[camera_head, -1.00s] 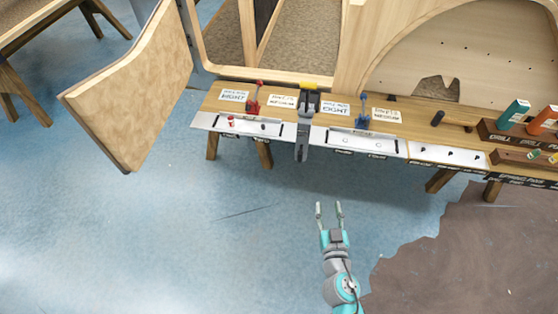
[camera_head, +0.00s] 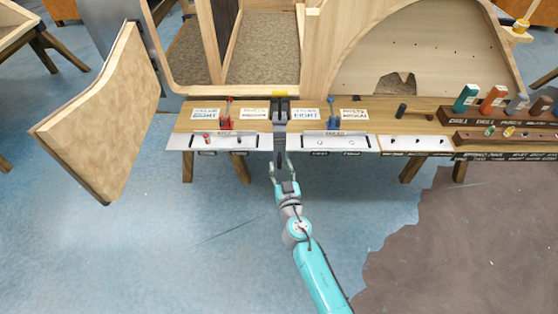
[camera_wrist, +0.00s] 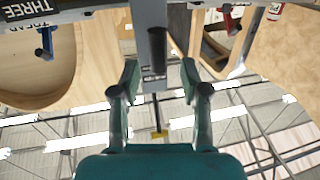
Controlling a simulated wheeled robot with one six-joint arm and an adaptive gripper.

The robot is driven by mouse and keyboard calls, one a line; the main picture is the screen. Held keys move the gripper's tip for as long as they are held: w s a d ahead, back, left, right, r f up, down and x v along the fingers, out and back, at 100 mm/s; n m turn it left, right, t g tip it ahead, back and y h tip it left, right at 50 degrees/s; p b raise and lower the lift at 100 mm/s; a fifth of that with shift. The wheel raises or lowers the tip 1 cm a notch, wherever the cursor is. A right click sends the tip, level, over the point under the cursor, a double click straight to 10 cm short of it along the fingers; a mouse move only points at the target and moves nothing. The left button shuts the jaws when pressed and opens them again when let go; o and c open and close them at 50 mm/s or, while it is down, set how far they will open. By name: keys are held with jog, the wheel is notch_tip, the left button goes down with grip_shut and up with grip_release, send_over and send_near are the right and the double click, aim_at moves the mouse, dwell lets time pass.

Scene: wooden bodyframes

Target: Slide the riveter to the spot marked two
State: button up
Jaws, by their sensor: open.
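The grey and black upright tool with a yellow top (camera_head: 280,115), which looks like the riveter, stands at the table's front edge between two silver plates. Its lower part hangs down in front of the table. In the wrist view its grey body (camera_wrist: 153,15) comes down from the top between my fingers. My gripper (camera_head: 281,167) is open just in front of its lower end; in the wrist view the two fingers (camera_wrist: 158,85) stand either side of it, with no clear contact. A label reading THREE (camera_wrist: 28,8) shows at top left there. I cannot read a label two.
The wooden table carries a left silver plate (camera_head: 218,142) with a red-handled tool (camera_head: 227,117) and a right silver plate (camera_head: 335,142) with a blue-handled tool (camera_head: 331,117). A wooden panel (camera_head: 103,115) stands at left. Floor in front is clear.

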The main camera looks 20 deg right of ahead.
aim_at(280, 163)
jog(key=shift+w+d, duration=0.15)
jog(key=shift+w, duration=0.7)
jog(key=shift+w+d, duration=0.1)
jog(key=shift+w, duration=0.7)
grip_shut()
